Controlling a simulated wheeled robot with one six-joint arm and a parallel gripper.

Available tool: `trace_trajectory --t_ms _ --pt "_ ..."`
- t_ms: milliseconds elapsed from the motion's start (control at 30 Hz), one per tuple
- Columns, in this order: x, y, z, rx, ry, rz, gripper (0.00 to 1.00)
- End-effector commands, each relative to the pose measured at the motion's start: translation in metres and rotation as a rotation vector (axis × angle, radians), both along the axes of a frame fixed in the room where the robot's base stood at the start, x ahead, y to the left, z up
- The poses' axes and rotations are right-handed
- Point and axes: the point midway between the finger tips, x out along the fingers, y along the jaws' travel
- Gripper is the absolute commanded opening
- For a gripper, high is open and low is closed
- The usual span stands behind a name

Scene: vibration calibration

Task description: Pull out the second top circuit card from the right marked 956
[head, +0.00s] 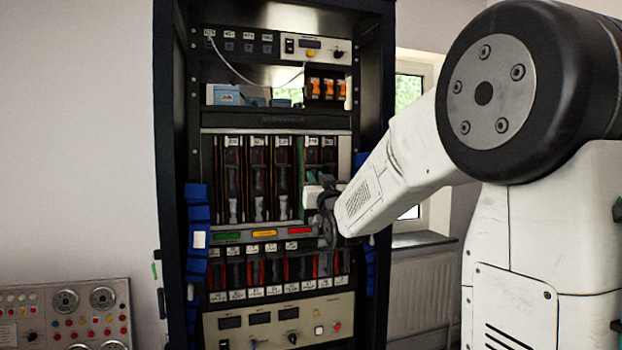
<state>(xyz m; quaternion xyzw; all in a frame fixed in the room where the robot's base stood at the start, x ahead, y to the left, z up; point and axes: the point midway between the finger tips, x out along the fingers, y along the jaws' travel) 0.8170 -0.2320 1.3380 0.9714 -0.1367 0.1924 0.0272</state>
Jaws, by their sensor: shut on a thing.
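A row of top circuit cards with white labels stands upright in the rack's upper bay. The second top card from the right (312,142) has its label in view, but the number is too small to read. A green strip shows along its left side, and it seems to stand forward of its neighbours. The rightmost card (328,142) is close beside it. My gripper (322,192) is in front of these two cards at their lower half, shut on the second card from the right. The fingers and the card's lower part are largely hidden by my wrist.
Other top cards (257,170) fill the bay to the left. Below are green, yellow and red label strips (265,234) and a lower row of cards (255,272). The black rack frame (372,110) rises close to the right of my wrist. A control panel (65,312) stands lower left.

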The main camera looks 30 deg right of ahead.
Motion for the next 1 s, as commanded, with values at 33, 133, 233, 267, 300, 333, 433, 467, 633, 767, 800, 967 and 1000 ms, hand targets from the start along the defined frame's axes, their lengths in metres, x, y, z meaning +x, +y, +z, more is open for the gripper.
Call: trace_trajectory --t_ms 33,133,233,267,300,333,433,467,633,767,800,967,1000 --pt "-0.012 0.004 0.003 -0.002 -0.004 0.0 0.0" --pt "-0.028 0.008 0.002 -0.002 -0.003 0.0 0.0" --pt "-0.037 0.011 0.001 -0.001 -0.004 0.0 0.0" --pt "-0.038 0.011 0.001 -0.001 -0.003 0.0 0.0" --pt "-0.039 0.011 0.001 -0.001 -0.003 0.0 0.0" --pt "-0.039 0.011 0.001 -0.001 -0.003 0.0 0.0" --pt "-0.039 0.011 0.001 -0.001 -0.003 0.0 0.0" --pt "-0.039 0.011 0.001 -0.001 -0.003 0.0 0.0" --pt "-0.038 0.011 0.001 -0.001 -0.003 0.0 0.35" --pt "-0.038 0.011 0.001 -0.001 -0.002 0.0 0.37" --pt "-0.038 0.011 0.0 -0.001 -0.002 0.0 0.37" --pt "-0.04 0.011 0.0 -0.001 -0.002 0.0 0.37" --pt "-0.043 0.012 -0.001 -0.001 -0.002 0.0 0.37"
